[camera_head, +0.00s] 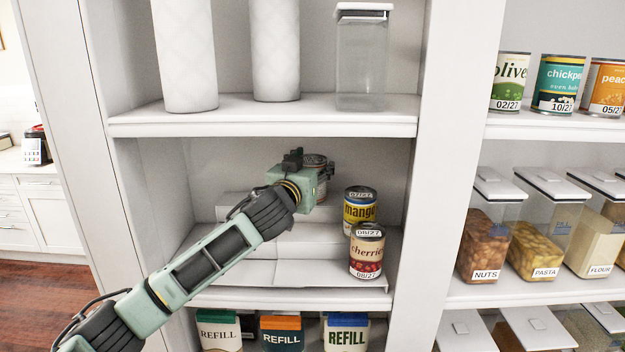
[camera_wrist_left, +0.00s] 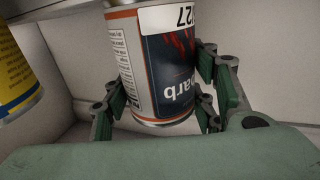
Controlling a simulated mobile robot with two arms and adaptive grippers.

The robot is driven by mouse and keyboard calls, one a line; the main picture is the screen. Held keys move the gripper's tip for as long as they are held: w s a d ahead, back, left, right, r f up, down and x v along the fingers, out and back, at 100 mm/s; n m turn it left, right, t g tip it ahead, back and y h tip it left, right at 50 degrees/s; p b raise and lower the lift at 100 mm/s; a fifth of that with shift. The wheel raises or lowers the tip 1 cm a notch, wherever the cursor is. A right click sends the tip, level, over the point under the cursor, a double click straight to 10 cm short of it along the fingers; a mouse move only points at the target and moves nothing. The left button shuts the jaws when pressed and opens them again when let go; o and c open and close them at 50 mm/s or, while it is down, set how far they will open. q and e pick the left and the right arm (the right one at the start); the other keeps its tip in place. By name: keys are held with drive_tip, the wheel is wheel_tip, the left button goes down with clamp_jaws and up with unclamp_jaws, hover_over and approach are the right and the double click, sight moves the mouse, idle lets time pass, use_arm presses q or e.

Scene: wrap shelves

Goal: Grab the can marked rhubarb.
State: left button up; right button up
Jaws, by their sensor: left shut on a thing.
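My left gripper (camera_head: 318,176) reaches into the middle shelf of the left unit. It is shut on the rhubarb can, whose top (camera_head: 315,160) shows just behind the gripper in the head view. The gripper hides most of the can in the head view. I cannot tell whether the can touches the step under it. My right gripper is not in view.
A mango can (camera_head: 360,210) and a cherries can (camera_head: 367,252) stand on the white steps (camera_head: 300,240) to the right of my gripper. The shelf board above (camera_head: 265,120) holds two white rolls and a clear container. Several refill packs stand below. The left part of the steps is clear.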

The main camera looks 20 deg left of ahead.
use_arm(q)
drive_tip(key=shift+r, duration=0.1)
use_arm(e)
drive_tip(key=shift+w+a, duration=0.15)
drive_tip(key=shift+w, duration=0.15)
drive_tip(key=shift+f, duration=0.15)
